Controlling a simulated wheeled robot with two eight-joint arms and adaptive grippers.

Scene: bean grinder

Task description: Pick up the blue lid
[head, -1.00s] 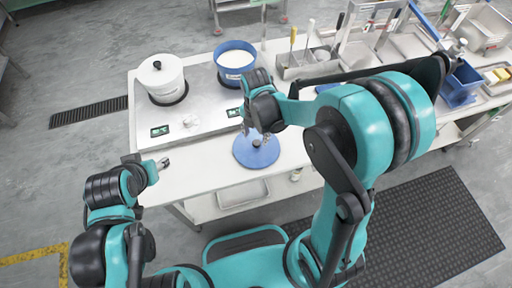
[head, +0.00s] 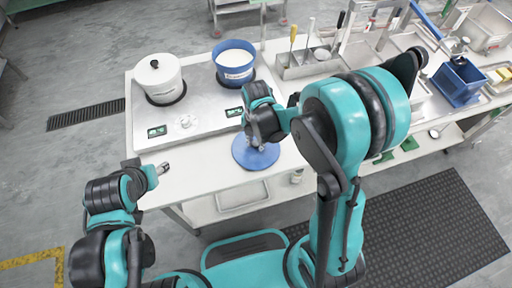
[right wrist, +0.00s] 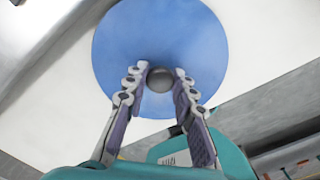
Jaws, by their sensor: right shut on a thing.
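The blue lid (head: 242,155) is a round disc with a dark knob, at the front edge of the white table in the head view. In the right wrist view the lid (right wrist: 125,45) fills the upper middle, and its knob (right wrist: 160,79) sits between my fingertips. My right gripper (right wrist: 161,82) is shut on this knob, from above. In the head view my right gripper (head: 257,140) hides part of the lid. I cannot tell whether the lid touches the table. My left gripper (head: 164,167) is empty near the table's front left corner; its finger gap is too small to read.
A white pot with a lid (head: 158,77) and a blue pot with white contents (head: 235,62) stand on a grey scale platform (head: 200,112) behind the lid. The table's front left is clear.

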